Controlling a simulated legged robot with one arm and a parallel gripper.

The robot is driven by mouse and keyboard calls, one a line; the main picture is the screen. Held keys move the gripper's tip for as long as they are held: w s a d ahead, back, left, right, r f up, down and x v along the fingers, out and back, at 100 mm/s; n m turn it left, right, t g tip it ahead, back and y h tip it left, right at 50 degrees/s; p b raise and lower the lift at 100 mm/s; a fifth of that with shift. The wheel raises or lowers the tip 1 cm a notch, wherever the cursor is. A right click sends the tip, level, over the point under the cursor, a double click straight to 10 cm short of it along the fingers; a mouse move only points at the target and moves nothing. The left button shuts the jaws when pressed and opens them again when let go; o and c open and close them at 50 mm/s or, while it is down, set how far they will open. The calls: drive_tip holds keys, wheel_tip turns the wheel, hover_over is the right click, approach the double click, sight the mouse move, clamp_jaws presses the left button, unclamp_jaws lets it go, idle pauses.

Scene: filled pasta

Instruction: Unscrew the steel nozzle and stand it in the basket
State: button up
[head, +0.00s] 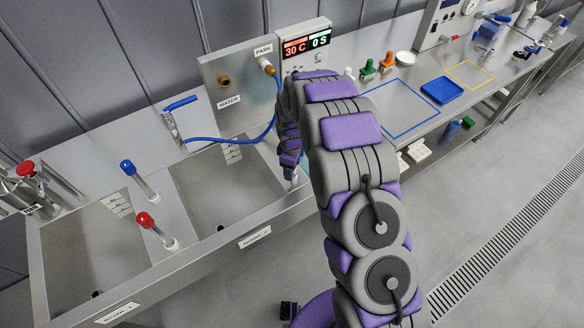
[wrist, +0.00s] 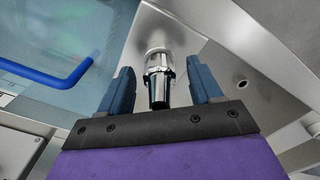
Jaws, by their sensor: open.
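The steel nozzle (wrist: 158,88) is a shiny, stepped metal piece with a dark end. In the wrist view it projects from a round fitting on a pale metal surface. My gripper (wrist: 160,70) is open, with one blue finger on each side of the nozzle and gaps visible between. In the head view my arm hides the nozzle and most of my gripper. I cannot make out a basket for certain in either view.
Two sink basins (head: 92,246) lie at left, with a blue-capped tube (head: 140,180) and a red-capped tube (head: 158,231) at them. A blue hose (head: 232,140) runs behind my arm. A blue tray (head: 442,91) lies on the bench at right. A blue bar (wrist: 48,76) shows at left in the wrist view.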

drive_tip(key=m, duration=0.9)
drive_tip(key=shift+m, duration=2.3)
drive_tip(key=c, duration=1.1)
drive_tip(key=n+p, duration=0.1)
drive_tip(key=n, duration=0.2)
drive_tip(key=shift+n, duration=0.4)
clamp_jaws()
drive_tip(key=n+p, duration=0.1)
drive_tip(key=n, duration=0.2)
drive_tip(key=shift+n, duration=0.4)
drive_tip(key=n, duration=0.4)
